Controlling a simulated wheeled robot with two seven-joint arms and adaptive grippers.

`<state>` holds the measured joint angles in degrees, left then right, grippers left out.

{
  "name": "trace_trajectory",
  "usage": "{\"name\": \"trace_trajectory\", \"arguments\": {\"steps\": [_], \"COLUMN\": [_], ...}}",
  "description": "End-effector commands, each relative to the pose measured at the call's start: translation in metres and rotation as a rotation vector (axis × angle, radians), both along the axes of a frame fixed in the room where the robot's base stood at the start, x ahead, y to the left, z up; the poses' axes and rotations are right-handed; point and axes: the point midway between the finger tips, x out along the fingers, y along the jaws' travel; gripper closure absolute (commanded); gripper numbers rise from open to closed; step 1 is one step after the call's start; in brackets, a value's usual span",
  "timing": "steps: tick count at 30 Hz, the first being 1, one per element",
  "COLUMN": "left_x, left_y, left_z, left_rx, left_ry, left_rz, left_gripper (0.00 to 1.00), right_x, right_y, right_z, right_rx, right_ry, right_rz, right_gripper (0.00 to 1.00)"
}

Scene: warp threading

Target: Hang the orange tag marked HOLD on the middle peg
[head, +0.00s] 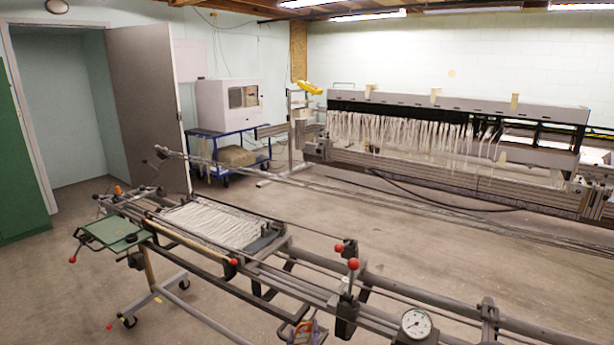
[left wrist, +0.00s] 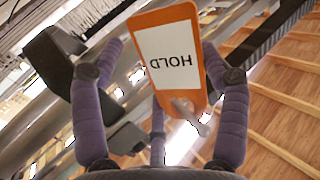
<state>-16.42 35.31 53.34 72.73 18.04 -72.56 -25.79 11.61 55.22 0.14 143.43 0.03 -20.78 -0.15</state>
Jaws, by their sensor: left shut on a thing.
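The orange tag (left wrist: 205,80) has a white label reading HOLD, upside down in the left wrist view. My left gripper (left wrist: 160,45), with purple padded fingers, is shut on the tag, one finger on each side of it. A short silver peg-like piece with a rounded end (left wrist: 190,112) shows at the tag's lower end; I cannot tell whether it passes through the tag or stands in front of it. I cannot make out which peg is the middle one. My right gripper is not in view.
A long metal frame with rails (head: 265,275) crosses the foreground, with red-knobbed levers (head: 353,264) and a round dial (head: 416,323) near the gripper. A large loom with white threads (head: 400,130) stands at the back right. The concrete floor between (head: 400,230) is mostly clear.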

Motion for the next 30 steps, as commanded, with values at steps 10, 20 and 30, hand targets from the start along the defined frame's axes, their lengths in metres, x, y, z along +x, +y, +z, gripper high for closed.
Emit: {"name": "trace_trajectory", "arguments": {"steps": [10,20,30], "left_x": [0.001,-0.002,-0.017], "left_y": [0.005,0.006,0.006], "left_z": [0.009,0.016,0.016], "left_rx": [-0.005,-0.008,-0.008], "left_ry": [0.001,-0.008,-0.008], "left_rz": [0.012,0.017,0.017], "left_gripper": [0.62,0.75,0.77], "right_x": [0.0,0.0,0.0], "right_y": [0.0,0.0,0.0], "right_z": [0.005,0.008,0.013], "right_rx": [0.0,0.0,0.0], "right_ry": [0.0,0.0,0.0], "right_rz": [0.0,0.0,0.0], "right_gripper": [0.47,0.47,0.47]}}
